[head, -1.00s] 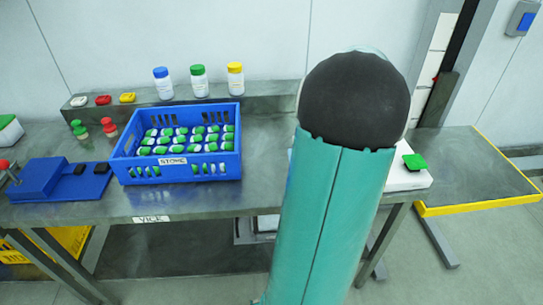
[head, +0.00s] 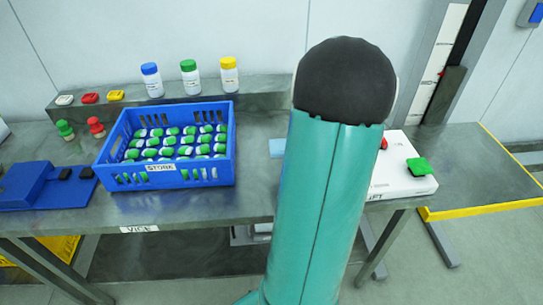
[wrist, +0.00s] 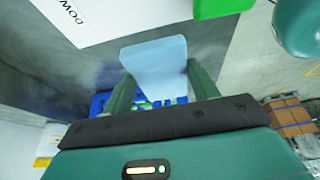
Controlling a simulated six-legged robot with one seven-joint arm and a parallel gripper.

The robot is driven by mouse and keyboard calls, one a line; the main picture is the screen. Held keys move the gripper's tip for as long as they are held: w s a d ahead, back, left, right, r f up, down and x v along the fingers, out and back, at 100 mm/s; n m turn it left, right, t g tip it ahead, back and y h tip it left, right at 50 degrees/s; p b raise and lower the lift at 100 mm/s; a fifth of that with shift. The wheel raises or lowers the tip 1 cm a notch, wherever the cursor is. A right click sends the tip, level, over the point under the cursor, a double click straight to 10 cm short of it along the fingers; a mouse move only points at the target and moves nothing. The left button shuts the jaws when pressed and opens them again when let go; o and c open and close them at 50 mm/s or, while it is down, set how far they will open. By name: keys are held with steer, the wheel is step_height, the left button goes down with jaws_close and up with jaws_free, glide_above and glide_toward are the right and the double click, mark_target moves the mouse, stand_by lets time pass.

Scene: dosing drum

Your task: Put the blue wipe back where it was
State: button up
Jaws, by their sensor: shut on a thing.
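The light blue wipe (wrist: 155,66) is held between the two dark green fingers of my gripper (wrist: 163,88) in the wrist view. It hangs out flat beyond the fingertips. In the head view my teal arm hides my gripper. A small light blue patch (head: 277,147) shows at the arm's left edge over the bench; I cannot tell whether it is the held wipe or something lying there.
A white box (head: 403,170) with a green part (head: 419,166) stands right of my arm. Three capped bottles (head: 190,78) stand on the back ledge. A blue fixture (head: 48,184) sits at the left.

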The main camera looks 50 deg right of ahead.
glide_toward(267, 164)
steer(key=shift+w+a+f, duration=0.3)
steer(key=shift+a+f, duration=0.4)
steer(key=shift+a, duration=0.15)
steer(key=shift+w+f, duration=0.4)
steer(key=shift+f, duration=0.1)
steer(key=shift+w+f, duration=0.2)
steer(key=shift+f, duration=1.5)
steer(key=shift+f, duration=0.1)
steer(key=o, duration=0.9)
steer(key=shift+o, duration=0.2)
